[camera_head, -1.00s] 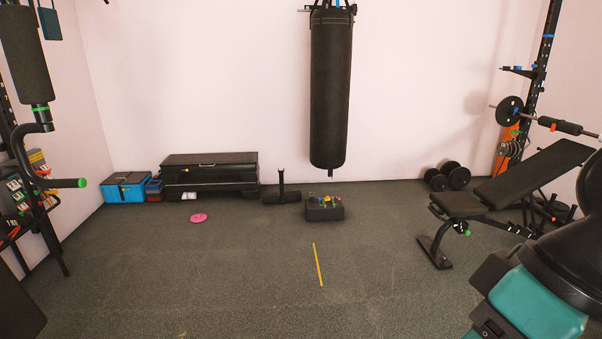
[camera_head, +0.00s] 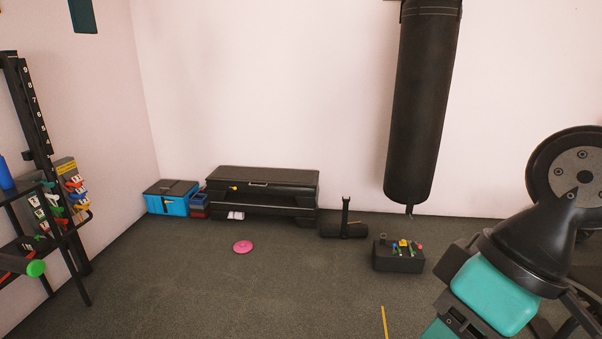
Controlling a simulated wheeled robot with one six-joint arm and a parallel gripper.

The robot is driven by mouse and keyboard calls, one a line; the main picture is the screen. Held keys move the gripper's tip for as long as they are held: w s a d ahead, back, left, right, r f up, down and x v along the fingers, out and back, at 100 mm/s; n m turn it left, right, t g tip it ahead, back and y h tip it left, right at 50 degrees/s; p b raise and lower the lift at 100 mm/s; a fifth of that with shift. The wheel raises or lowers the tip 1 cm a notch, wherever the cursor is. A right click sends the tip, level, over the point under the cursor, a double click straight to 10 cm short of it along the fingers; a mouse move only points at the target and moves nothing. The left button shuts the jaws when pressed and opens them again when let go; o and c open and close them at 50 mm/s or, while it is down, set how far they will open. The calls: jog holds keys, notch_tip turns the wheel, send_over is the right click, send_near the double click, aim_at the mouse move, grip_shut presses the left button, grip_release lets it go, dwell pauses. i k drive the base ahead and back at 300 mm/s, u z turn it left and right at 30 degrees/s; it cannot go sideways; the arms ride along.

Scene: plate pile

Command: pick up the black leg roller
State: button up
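A black roller-like piece (camera_head: 335,231) lies on the floor by the back wall, with a thin black post standing up from it. It is the thing that looks most like the black leg roller, but it is small and I cannot be sure. It sits between the black bench-like box and the hanging punching bag. My arm's teal and black links fill the lower right of the head view. My gripper is not in view, and nothing is seen touching the roller.
A black box (camera_head: 397,259) with small coloured items on top stands right of the roller. A black step bench (camera_head: 262,207), a blue box (camera_head: 172,205) and a pink disc (camera_head: 243,247) are to the left. A punching bag (camera_head: 422,105) hangs behind.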

aim_at(326, 228)
jog(key=u, duration=0.05)
jog(key=i, duration=2.05)
jog(key=z, duration=0.3)
jog(key=i, duration=2.15)
jog(key=z, duration=0.2)
